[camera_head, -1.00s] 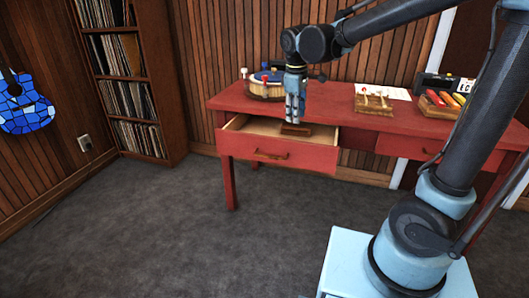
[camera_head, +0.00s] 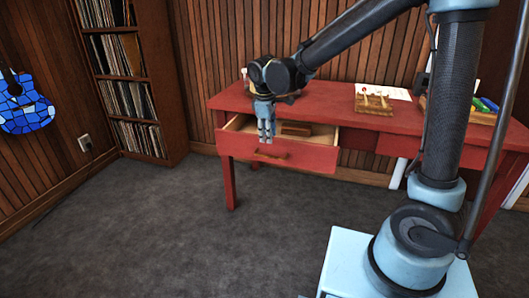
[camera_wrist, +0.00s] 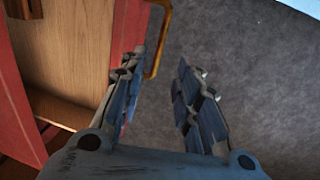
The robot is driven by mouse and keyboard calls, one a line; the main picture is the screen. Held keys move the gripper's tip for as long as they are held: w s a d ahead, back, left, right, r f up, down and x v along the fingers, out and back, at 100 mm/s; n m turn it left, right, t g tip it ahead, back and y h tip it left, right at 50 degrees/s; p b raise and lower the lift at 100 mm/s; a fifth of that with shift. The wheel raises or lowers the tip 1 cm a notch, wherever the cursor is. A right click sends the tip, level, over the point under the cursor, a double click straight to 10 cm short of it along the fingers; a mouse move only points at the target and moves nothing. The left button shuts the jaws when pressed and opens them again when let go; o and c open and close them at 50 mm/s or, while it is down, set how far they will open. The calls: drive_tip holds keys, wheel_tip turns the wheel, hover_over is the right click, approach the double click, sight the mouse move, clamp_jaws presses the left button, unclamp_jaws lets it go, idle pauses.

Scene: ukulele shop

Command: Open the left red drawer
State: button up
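The left red drawer (camera_head: 310,158) is pulled part way out of the red table, and its pale wooden inside shows. Its brown handle (camera_head: 270,156) is on the front face. My gripper (camera_head: 266,140) points down at the drawer front, near the handle, and partly covers the front. In the wrist view my gripper (camera_wrist: 158,80) is open, with a clear gap between its fingers. The handle (camera_wrist: 160,38) shows beyond the left finger, and the drawer front (camera_wrist: 120,28) is to the left. I cannot tell whether a finger touches the handle.
Grey carpet (camera_head: 150,220) in front of the drawer is clear. A record shelf (camera_head: 130,70) stands left.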

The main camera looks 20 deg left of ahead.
sight(269, 151)
drive_tip(key=f, duration=0.3)
drive_tip(key=w+f, duration=0.1)
drive_tip(key=f, duration=0.5)
drive_tip(key=shift+w+f, duration=0.3)
drive_tip(key=shift+w, duration=0.1)
drive_tip(key=shift+c, duration=0.6)
clamp_jaws()
